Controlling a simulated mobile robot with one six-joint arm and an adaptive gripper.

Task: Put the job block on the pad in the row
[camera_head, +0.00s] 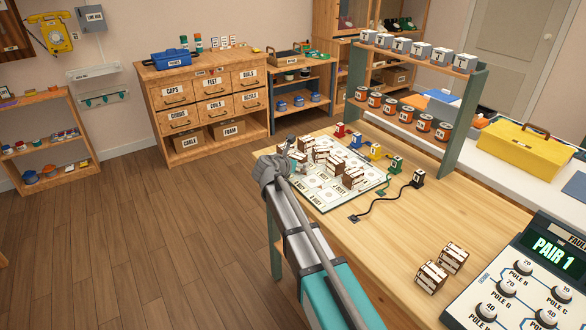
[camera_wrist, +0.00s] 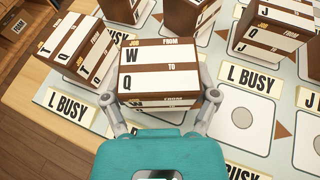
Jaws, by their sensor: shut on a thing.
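My gripper (camera_wrist: 160,100) is shut on a brown job block (camera_wrist: 158,65) with white label strips. The block's face reads JOB, FROM, W and TO, and it sits between both fingers. It is over or on the pale pad board (camera_wrist: 295,68); I cannot tell if it touches. A bare pad (camera_wrist: 243,118) with a round mark lies just right of my gripper, and an L BUSY label (camera_wrist: 248,76) is above that pad. In the head view my gripper (camera_head: 290,150) is at the board's left end, and my arm hides part of the board (camera_head: 320,205).
Other job blocks stand close by on the board, one at left (camera_wrist: 75,45) and one at right (camera_wrist: 270,35). Two loose blocks (camera_head: 430,276) rest on the bench near the PAIR 1 console (camera_head: 510,290). Colored plugs (camera_head: 375,150) and a cable line the board's far side.

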